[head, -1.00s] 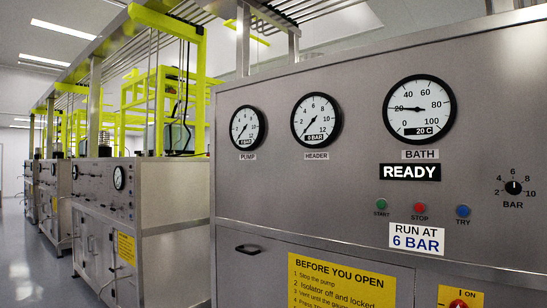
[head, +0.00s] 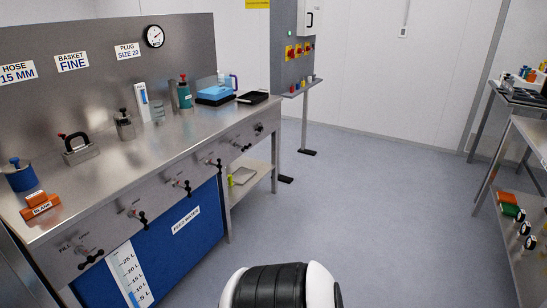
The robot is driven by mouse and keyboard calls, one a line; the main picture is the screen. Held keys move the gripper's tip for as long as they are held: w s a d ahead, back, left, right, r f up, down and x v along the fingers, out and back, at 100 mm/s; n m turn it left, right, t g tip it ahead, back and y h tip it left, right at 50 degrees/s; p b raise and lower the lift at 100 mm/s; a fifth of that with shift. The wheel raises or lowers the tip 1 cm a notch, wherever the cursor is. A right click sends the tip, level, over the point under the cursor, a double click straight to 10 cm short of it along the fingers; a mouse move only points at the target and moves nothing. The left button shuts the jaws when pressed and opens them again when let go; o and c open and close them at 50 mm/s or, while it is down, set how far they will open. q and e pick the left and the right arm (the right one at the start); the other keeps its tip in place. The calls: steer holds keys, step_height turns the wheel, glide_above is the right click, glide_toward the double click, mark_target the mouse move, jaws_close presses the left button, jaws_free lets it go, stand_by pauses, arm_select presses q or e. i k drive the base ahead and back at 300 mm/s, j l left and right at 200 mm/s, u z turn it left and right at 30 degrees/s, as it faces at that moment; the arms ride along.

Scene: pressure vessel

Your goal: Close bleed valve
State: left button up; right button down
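A steel bench (head: 150,150) runs along the left in the head view. Its front edge carries a row of several small valves with black handles, among them a near one (head: 91,256), a middle one (head: 182,185) and a farther one (head: 214,163). Their small labels are too blurred to read surely, so I cannot tell which is the bleed valve or whether it is open. Neither gripper is in view. A black and white part of my own body shows at the bottom middle.
Under the bench stands a blue feed water tank (head: 190,245) with a litre scale. Tools and containers, including an orange blank (head: 40,207), lie on the bench. A grey switch panel (head: 300,48) stands behind it. A rack (head: 525,190) is at the right. The floor between is clear.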

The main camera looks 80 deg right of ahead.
mark_target(219, 166)
steer(key=k+z, duration=0.15)
steer(key=z, duration=2)
steer(key=i+l, duration=0.1)
steer(key=l+z, duration=0.05)
